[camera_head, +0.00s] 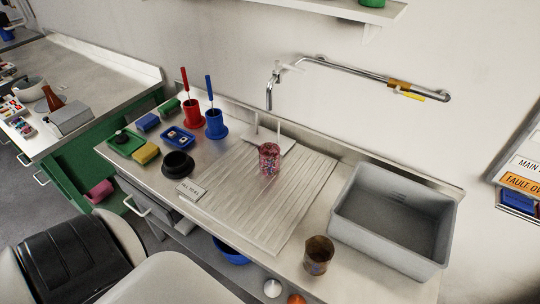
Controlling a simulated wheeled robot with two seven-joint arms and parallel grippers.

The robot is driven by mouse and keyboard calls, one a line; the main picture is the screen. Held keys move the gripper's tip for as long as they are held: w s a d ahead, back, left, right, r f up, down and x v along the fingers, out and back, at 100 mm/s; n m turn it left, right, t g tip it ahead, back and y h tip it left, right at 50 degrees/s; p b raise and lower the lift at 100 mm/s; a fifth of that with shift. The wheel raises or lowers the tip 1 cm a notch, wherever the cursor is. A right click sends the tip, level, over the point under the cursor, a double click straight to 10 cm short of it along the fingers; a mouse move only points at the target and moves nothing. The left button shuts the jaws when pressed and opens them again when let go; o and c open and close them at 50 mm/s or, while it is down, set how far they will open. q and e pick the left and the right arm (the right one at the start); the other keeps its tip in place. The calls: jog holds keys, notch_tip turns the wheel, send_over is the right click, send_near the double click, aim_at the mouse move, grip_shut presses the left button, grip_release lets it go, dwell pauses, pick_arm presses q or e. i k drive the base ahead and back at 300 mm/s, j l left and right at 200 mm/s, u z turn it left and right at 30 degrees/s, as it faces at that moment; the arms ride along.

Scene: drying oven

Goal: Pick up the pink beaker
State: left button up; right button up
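The pink beaker (269,158) stands upright on the ribbed metal drainboard (245,215), towards its back edge. It is see-through pink with darker speckles, and nothing touches it from the front. Neither my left gripper nor my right gripper shows in the head view.
A brown beaker (318,255) stands near the counter's front edge. A grey basin (393,215) is at the right. Red (193,115) and blue (216,124) holders with brushes, a black bowl (178,164) and a small sign (190,190) are left of the drainboard.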

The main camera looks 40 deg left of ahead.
aim_at(269, 152)
jog(key=k+l+u, duration=0.1)
jog(key=u, duration=1.05)
